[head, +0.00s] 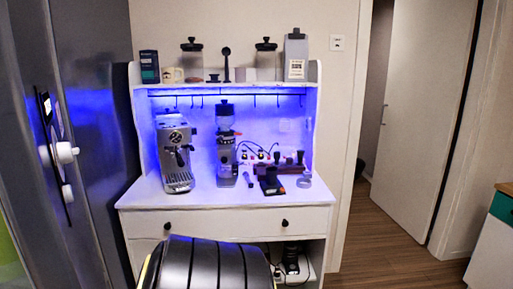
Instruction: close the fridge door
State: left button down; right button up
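The fridge (95,125) stands along the left edge, with tall, dark grey, shiny door panels. Two upright dark handle strips with white fittings (66,152) sit near the seam between the panels. The left panel (25,130) is cut off by the picture edge. I cannot tell from this view how far either door stands open. Neither of my grippers shows, and nothing is seen touching the fridge.
A white coffee cabinet (225,222) stands right of the fridge, holding an espresso machine (175,152) and a grinder (226,145). A black ribbed shape (205,265) fills the bottom middle. Wooden floor (385,245) is clear at right, before a pale door (425,120).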

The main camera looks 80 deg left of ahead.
aim_at(51, 235)
jog(key=i, duration=0.65)
jog(key=u, duration=4.25)
jog(key=i, duration=0.15)
jog(key=u, duration=0.05)
